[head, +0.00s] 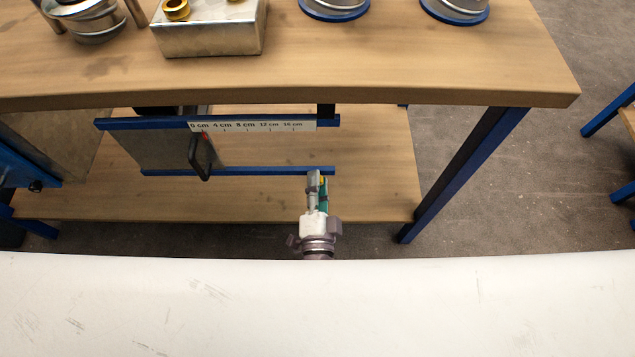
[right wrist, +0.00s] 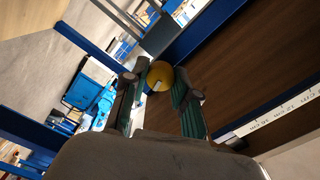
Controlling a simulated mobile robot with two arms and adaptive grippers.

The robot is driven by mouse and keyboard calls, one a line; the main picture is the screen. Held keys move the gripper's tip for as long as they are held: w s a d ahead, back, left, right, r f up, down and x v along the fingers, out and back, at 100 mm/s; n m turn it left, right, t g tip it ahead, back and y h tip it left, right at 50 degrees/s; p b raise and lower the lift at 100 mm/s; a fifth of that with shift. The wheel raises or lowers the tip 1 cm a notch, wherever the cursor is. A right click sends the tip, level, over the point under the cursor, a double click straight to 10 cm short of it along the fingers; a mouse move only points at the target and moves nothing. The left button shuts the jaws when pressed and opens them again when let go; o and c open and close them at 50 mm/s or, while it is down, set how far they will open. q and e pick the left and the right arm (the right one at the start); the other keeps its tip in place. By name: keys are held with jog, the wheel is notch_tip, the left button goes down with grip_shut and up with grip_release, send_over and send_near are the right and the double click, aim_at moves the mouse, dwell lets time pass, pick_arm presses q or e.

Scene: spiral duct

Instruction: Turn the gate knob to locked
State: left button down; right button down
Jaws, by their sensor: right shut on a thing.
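The yellow round knob (right wrist: 161,74), with a pale mark on its face, sits between the fingers of my right gripper (right wrist: 158,88) in the right wrist view. The fingers are shut on it from both sides. In the head view my right gripper (head: 316,181) is at the right end of the lower blue rail, and only a sliver of yellow shows at its fingers. The grey sliding gate plate (head: 160,150) with a black handle (head: 200,158) stands between the blue rails, toward their left. The knob's turned position cannot be told. My left gripper is not in view.
A white scale strip (head: 252,125) marked in cm is on the upper blue rail (head: 150,123). The wooden bench top (head: 400,70) overhangs the rails and carries metal parts. A blue bench leg (head: 460,175) stands to the right. A white surface (head: 320,310) fills the front.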

jog(key=shift+m, duration=0.5)
jog(key=c, duration=0.9)
grip_release()
jog(key=shift+s, duration=0.1)
jog(key=s, duration=1.2)
jog(key=shift+w+f, duration=0.1)
jog(key=shift+w, duration=0.05)
